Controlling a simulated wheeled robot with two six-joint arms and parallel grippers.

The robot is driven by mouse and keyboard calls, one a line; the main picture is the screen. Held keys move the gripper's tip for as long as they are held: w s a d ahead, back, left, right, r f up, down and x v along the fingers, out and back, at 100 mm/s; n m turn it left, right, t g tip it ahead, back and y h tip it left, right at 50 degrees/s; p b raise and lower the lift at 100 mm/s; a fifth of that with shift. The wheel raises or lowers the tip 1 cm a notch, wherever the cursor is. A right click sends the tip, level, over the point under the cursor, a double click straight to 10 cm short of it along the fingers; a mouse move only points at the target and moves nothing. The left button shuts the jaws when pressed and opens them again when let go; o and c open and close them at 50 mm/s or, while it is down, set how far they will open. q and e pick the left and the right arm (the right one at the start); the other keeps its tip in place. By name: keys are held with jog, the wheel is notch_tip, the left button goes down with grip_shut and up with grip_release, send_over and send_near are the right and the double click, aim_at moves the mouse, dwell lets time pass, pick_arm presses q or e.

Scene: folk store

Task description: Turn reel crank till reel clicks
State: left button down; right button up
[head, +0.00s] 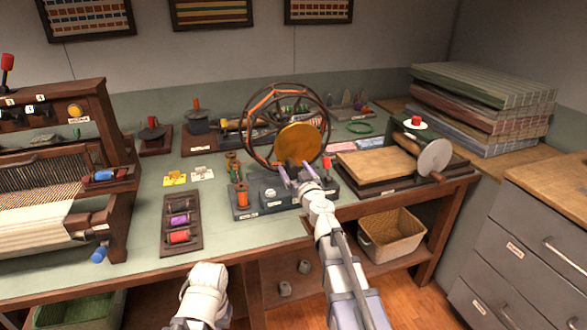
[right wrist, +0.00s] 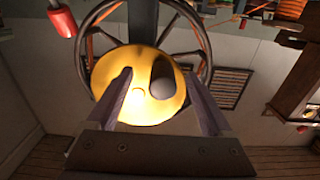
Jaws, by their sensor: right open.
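The reel (head: 247,133) is a dark spoked wheel with orange yarn, upright on the bench with a yellow disc (head: 302,140) in front. My right gripper (head: 295,166) is open in front of the disc's lower part. In the right wrist view, which looks upside down, the gripper (right wrist: 165,85) has a finger on each side of a dark grey rounded knob (right wrist: 163,76). The knob stands before the yellow disc (right wrist: 130,95); it may be the crank grip. I cannot tell whether a finger touches it. My left gripper is not seen.
A red-knobbed lever (head: 326,163) stands just right of the reel. A spool rack (head: 167,212) lies left, beside a loom (head: 120,180). A wooden board with a roller and grey disc (head: 434,158) is right. Bare bench (head: 145,262) lies at front left.

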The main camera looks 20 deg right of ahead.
jog(key=s, duration=0.8)
jog(key=shift+d, duration=0.15)
dwell(0.5)
